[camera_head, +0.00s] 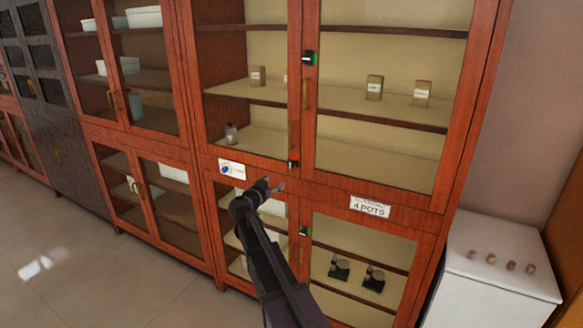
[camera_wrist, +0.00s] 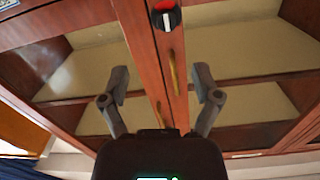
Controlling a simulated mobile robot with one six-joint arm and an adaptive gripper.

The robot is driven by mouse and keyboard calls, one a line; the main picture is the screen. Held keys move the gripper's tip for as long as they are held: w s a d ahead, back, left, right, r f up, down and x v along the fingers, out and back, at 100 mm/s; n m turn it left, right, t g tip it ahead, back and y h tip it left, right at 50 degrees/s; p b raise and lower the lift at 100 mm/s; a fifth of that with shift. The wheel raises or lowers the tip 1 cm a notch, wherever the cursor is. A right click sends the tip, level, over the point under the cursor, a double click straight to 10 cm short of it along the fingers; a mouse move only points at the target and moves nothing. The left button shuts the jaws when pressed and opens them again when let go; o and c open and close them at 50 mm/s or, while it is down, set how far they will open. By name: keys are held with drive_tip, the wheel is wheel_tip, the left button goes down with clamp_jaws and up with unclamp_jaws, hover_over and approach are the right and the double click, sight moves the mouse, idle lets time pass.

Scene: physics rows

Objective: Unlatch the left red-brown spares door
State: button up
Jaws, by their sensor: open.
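The red-brown cabinet has a left upper glass door (camera_head: 297,60) and a right upper door (camera_head: 312,150), meeting at a central stile. A red-marked latch knob (camera_head: 293,164) sits low at their join. It shows in the wrist view as a round black knob with red and white (camera_wrist: 165,15), at the top. A brass handle (camera_wrist: 173,68) and a second handle (camera_wrist: 159,113) lie below it there. My gripper (camera_head: 276,187) is open and empty, below and left of the red knob in the head view. Its fingers (camera_wrist: 160,88) frame the stile, apart from the knob.
Green-marked knobs sit higher (camera_head: 310,57) and lower (camera_head: 304,231) on the cabinet. A blue-marked label (camera_head: 231,169) and a "4 POTS" label (camera_head: 370,207) are on the rail. A white cabinet (camera_head: 500,285) stands at right. Floor (camera_head: 110,270) is clear at left.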

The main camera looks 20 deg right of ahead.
sight(290, 165)
drive_tip(key=shift+w+a+r, duration=0.1)
drive_tip(key=shift+w+r, duration=0.2)
drive_tip(key=shift+w, duration=0.1)
drive_tip(key=x, duration=1.4)
drive_tip(key=shift+w+a+r, duration=0.1)
drive_tip(key=shift+r, duration=0.15)
clamp_jaws()
